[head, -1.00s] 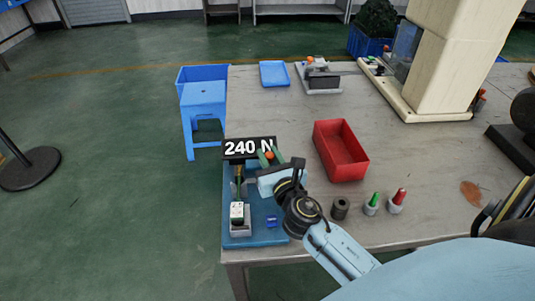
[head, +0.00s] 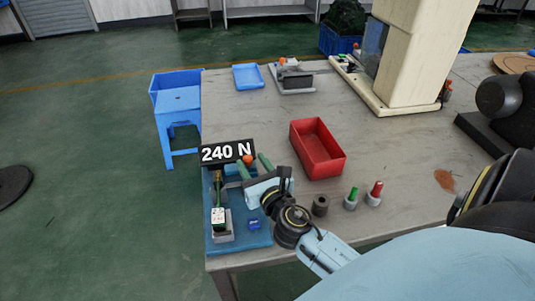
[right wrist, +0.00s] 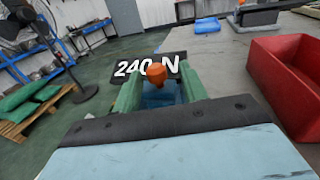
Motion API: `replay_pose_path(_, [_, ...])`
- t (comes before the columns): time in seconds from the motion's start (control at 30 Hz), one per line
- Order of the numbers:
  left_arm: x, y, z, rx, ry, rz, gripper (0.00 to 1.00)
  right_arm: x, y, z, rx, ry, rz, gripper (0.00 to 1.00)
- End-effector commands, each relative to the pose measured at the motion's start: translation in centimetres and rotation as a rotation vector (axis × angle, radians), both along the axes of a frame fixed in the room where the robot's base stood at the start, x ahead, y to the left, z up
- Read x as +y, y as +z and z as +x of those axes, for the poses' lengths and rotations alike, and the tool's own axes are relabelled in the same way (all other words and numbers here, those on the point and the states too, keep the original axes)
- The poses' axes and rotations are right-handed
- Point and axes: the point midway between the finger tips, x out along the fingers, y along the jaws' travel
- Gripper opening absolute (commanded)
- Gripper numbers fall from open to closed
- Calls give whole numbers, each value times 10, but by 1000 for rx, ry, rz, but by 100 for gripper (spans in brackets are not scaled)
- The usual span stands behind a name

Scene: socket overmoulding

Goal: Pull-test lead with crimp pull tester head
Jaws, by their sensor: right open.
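The crimp pull tester stands on a blue base (head: 262,237) at the table's near left corner. Its black display (head: 227,153) reads "240 N"; it also shows in the right wrist view (right wrist: 147,66). A white socket piece (head: 218,216) sits upright in a grey holder on the base, with a thin lead (head: 217,185) above it. My right gripper (head: 254,166) is open, its green fingers either side of the tester's orange knob (head: 248,159). In the right wrist view the knob (right wrist: 156,73) stands between the fingers with gaps showing. My left gripper is out of view.
A red bin (head: 318,150) stands right of my right gripper. A grey cylinder (head: 320,205) and green-topped (head: 352,199) and red-topped (head: 375,194) bottles stand near the front edge. A blue tray (head: 248,77) lies at the back. A blue stool (head: 178,105) stands left of the table.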

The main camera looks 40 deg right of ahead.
Motion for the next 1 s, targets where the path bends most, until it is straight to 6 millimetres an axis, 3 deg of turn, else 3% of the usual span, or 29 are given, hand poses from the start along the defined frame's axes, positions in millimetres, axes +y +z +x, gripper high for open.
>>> replay_pose_path(0.2, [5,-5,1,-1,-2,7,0,10,-3,-49,4,-1,3,43])
replay_pose_path(0.4, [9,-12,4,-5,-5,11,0,17,-2,-84,3,-2,2,43])
replay_pose_path(0.5, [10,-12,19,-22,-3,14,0,20,-2,-96,2,-2,0,43])
replay_pose_path(0.7, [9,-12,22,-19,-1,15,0,22,0,-107,1,-2,0,43])
replay_pose_path(1.0, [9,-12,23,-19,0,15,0,22,0,-107,0,-2,0,43])
